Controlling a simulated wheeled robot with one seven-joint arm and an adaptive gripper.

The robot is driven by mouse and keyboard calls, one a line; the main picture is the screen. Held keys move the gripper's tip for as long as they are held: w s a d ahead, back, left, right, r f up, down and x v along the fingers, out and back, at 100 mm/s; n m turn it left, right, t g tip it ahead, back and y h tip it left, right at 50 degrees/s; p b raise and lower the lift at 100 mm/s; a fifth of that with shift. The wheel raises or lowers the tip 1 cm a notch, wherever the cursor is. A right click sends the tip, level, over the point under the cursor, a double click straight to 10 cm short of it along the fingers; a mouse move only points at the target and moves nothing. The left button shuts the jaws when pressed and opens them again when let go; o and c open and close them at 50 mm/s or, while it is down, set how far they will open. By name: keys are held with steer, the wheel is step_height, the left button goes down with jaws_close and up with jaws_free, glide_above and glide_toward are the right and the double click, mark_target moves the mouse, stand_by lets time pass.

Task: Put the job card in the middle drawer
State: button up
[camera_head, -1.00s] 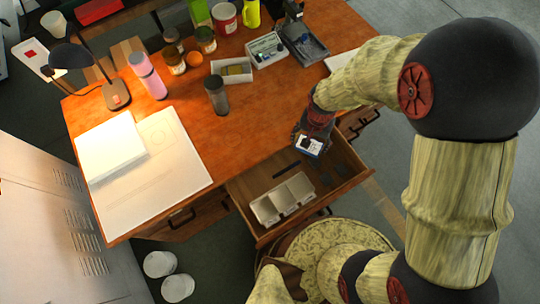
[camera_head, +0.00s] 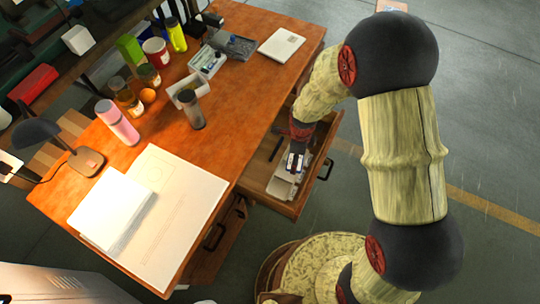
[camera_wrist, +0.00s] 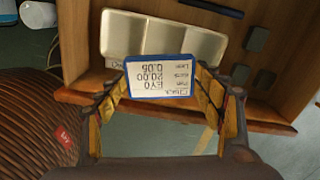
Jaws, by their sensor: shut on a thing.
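The job card (camera_wrist: 160,78) is a small white card with a blue edge and printed text. It also shows in the head view (camera_head: 295,162). My gripper (camera_wrist: 160,95) is shut on it, one finger at each side. It also shows in the head view (camera_head: 296,150), over the open drawer (camera_head: 300,207). The drawer is pulled out from the desk. In the wrist view the card overlaps the lower edge of a pale divided tray (camera_wrist: 165,35) in the drawer. The gap between card and tray cannot be judged.
Several dark flat pieces (camera_wrist: 257,38) lie in the drawer beside the tray. The desk top (camera_head: 245,115) carries papers (camera_head: 150,215), a grey cup (camera_head: 194,115), a pink bottle (camera_head: 118,122), jars and a lamp (camera_head: 85,160). Open floor (camera_head: 480,120) lies to the right.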

steer(key=shift+w+m, duration=0.3)
steer(key=shift+m, duration=0.9)
steer(key=shift+s+a+f, duration=0.1)
steer(key=shift+a, duration=0.1)
steer(key=s+a+f+b, duration=0.1)
steer(key=a+f+b, duration=0.25)
steer(key=a, duration=0.45)
steer(key=b, duration=0.2)
glide_above(259, 177)
steer(key=f, duration=0.5)
steer(key=shift+w+d+f, duration=0.15)
steer(key=shift+d+f, duration=0.15)
steer(key=shift+d, duration=0.05)
steer(key=shift+a+f, duration=0.2)
steer(key=shift+f, duration=0.05)
steer(key=shift+a+f+b, duration=0.15)
steer(key=shift+f+b, duration=0.25)
steer(key=shift+f, duration=1.25)
steer(key=o, duration=1.2)
steer(key=shift+f, duration=0.1)
